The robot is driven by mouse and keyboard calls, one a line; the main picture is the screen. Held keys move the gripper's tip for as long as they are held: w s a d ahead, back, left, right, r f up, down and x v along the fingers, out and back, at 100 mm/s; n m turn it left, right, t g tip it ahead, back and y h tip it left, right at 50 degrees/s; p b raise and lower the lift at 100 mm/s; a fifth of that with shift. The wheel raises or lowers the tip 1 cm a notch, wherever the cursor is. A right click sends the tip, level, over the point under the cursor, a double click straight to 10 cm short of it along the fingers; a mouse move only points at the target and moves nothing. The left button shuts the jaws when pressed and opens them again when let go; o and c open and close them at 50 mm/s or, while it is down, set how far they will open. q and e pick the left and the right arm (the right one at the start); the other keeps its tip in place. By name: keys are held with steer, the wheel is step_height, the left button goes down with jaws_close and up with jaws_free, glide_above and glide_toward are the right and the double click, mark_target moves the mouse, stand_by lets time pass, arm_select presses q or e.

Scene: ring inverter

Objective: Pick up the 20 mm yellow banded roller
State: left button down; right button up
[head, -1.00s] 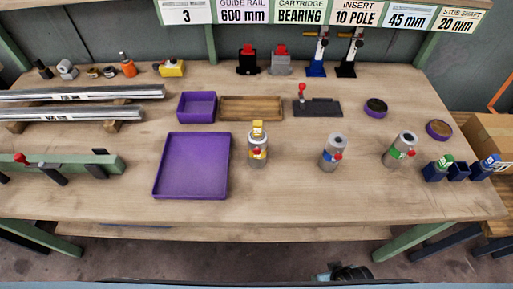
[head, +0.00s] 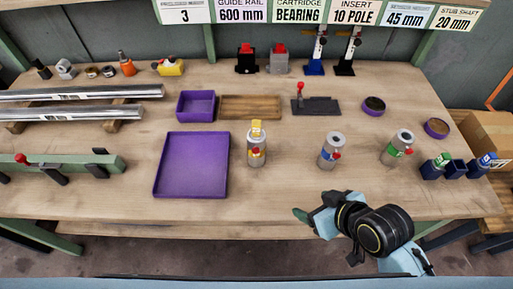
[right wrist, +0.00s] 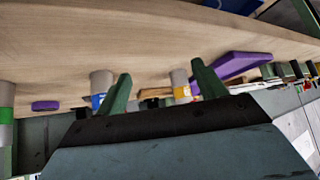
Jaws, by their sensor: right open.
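A grey cylinder with a yellow band (head: 257,155) stands upright on the bench, right of the large purple tray. A small yellow piece (head: 257,128) shows at its top, and a red knob is on its front. I cannot tell which part is the roller itself. In the right wrist view, a grey cylinder with a yellow band (right wrist: 180,79) is partly hidden behind a finger. My right gripper (head: 302,216) is at the bench's front edge, in front and to the right of the yellow-banded cylinder, apart from it. Its two green fingers are open and empty in the right wrist view (right wrist: 161,88).
Similar cylinders with a blue band (head: 332,152) and a green band (head: 397,148) stand to the right. The purple tray (head: 157,188) lies to the left. Dark blue holders (head: 456,170) stand at the right edge.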

mark_target(263, 152)
steer(key=w+a+n+t+y, duration=0.1)
steer(key=w+a, duration=0.2)
steer(key=w, duration=0.1)
steer(key=w+a+n+t+y, duration=0.1)
steer(key=w+a+y, duration=0.1)
steer(key=w+a, duration=0.2)
steer(key=w+a+t+y+b, duration=0.1)
steer(key=w+a, duration=0.2)
steer(key=w, duration=0.3)
steer(key=shift+a+f+n+y, duration=0.2)
steer(key=shift+f+n+y, duration=0.05)
steer(key=shift+n+y, duration=0.15)
steer(key=shift+b+x, duration=0.5)
steer(key=shift+x, duration=2.25)
steer(key=shift+d+f, duration=0.1)
steer(key=shift+f, duration=0.05)
steer(key=c, duration=1.3)
steer(key=shift+r, duration=0.2)
steer(key=shift+c, duration=0.3)
